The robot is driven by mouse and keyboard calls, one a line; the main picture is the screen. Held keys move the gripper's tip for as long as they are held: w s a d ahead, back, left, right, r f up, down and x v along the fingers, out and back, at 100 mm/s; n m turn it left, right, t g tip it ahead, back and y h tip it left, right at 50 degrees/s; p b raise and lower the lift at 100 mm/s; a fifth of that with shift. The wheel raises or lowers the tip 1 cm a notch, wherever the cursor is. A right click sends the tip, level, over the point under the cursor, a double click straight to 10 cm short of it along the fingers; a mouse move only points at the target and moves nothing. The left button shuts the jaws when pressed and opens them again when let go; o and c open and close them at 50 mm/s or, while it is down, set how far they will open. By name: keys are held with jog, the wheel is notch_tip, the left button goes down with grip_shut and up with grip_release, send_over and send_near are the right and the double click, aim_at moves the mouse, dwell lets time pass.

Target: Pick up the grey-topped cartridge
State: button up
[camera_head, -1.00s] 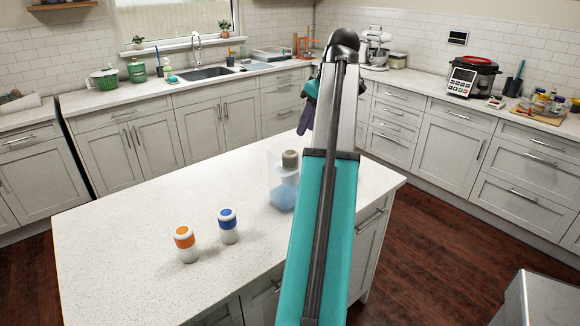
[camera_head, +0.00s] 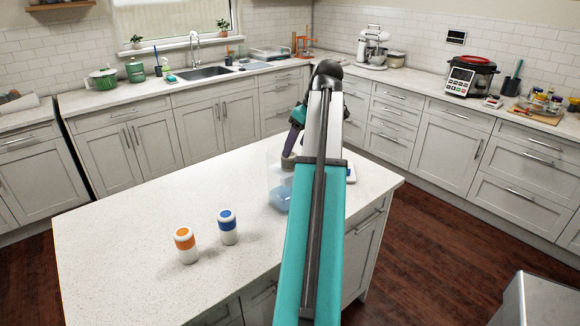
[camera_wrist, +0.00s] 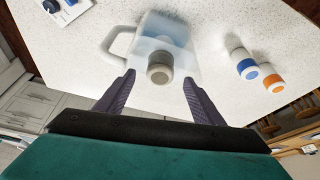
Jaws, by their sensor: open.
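The grey-topped cartridge (camera_wrist: 159,70) stands in a translucent pitcher (camera_wrist: 165,27) with a white handle. Its round grey top faces the wrist camera. In the head view the grey top (camera_head: 288,164) shows at the pitcher's upper part (camera_head: 279,196), on the white island. My gripper (camera_wrist: 157,77) is open, with one dark finger on each side of the grey top in the wrist view and visible gaps between. In the head view my gripper (camera_head: 289,147) hangs just above the grey top. My arm hides part of the pitcher's right side.
An orange-topped cartridge (camera_head: 186,245) and a blue-topped cartridge (camera_head: 228,227) stand on the island (camera_head: 120,240) left of the pitcher. A white item with dark blue parts (camera_wrist: 62,10) lies beyond the handle. The island's left half is mostly clear.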

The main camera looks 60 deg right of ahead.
jog(key=shift+w+f, duration=0.25)
jog(key=shift+f, duration=0.4)
jog(key=shift+p+x, duration=1.05)
jog(key=shift+x, duration=1.55)
jog(key=shift+w+r, duration=0.1)
jog(key=shift+w, duration=0.05)
jog(key=shift+c, duration=0.5)
jog(key=c, duration=1.1)
